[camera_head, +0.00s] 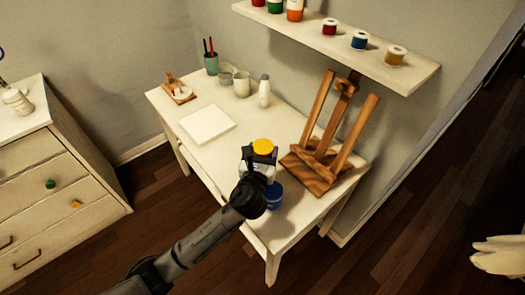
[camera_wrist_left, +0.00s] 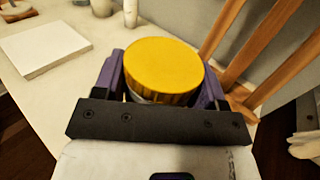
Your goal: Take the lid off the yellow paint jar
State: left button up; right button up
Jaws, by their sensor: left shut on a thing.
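The yellow paint jar's lid (camera_head: 263,146) shows as a round yellow cap near the front right of the white table; it also fills the middle of the left wrist view (camera_wrist_left: 165,68). A thin greyish strip of the jar shows under the lid in the left wrist view, so the lid appears to be on the jar. My left gripper (camera_head: 259,155) is shut on the jar, with purple fingers on both sides just at or below the lid. I cannot tell whether they press on lid or body. The jar's base is hidden. My right gripper is not in view.
A blue jar (camera_head: 273,194) stands close by at the table's (camera_head: 222,152) front edge. A wooden easel (camera_head: 325,150) is just right. A white square canvas (camera_head: 207,124) lies left, with bottles and cups behind. A wall shelf (camera_head: 340,42) holds paint jars.

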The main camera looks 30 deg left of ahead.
pick_arm(q)
jog(key=c, duration=0.5)
jog(key=shift+f, duration=0.1)
jog(key=s+d+r+m+h, duration=0.4)
jog(key=s+d+r+h, duration=0.2)
jog(key=s+r, duration=0.35)
jog(key=shift+t, duration=0.4)
jog(key=r+p, duration=3.5)
jog(key=p, duration=0.1)
jog(key=shift+s+a+r+p, duration=0.25)
jog(key=shift+s+r+p, duration=0.1)
jog(key=shift+s+r, duration=0.05)
